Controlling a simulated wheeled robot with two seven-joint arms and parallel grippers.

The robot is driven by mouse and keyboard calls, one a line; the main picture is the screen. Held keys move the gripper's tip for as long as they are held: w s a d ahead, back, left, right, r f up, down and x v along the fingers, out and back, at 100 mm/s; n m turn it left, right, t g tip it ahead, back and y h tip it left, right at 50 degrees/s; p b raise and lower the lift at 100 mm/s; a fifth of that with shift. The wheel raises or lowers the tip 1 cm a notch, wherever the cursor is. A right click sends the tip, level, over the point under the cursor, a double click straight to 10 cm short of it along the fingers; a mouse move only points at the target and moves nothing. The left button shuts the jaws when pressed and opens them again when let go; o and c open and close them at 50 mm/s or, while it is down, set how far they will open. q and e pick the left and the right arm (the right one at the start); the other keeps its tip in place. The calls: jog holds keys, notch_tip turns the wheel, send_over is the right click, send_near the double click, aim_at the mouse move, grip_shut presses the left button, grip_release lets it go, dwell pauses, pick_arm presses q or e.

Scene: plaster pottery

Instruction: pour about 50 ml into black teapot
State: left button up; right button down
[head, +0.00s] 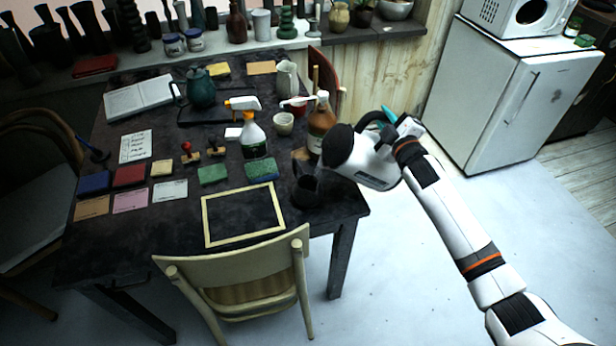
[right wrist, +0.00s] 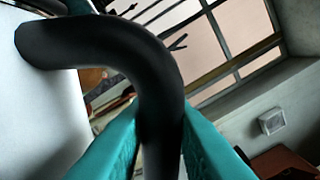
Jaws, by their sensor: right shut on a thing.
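My right gripper (head: 388,120), with teal fingers, is shut on the black handle (right wrist: 160,70) of a white kettle (head: 372,168). The kettle is in the air at the table's right edge, tilted, with its black end (head: 341,146) to the left. Its white body also shows in the right wrist view (right wrist: 35,110). A small dark vessel (head: 307,191), which looks like the black teapot, stands on the table below and left of the kettle. Its details are too dark to tell. I cannot see any stream of liquid. My left gripper is not in view.
The dark table (head: 165,225) holds a spray bottle (head: 254,138), a brown bottle (head: 321,125), a cup (head: 284,123), colored blocks and a dark green teapot (head: 201,90). A pale frame (head: 207,226) lies left of the dark vessel. A chair (head: 240,262) stands in front.

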jog(key=shift+r, duration=0.25)
dwell(0.3)
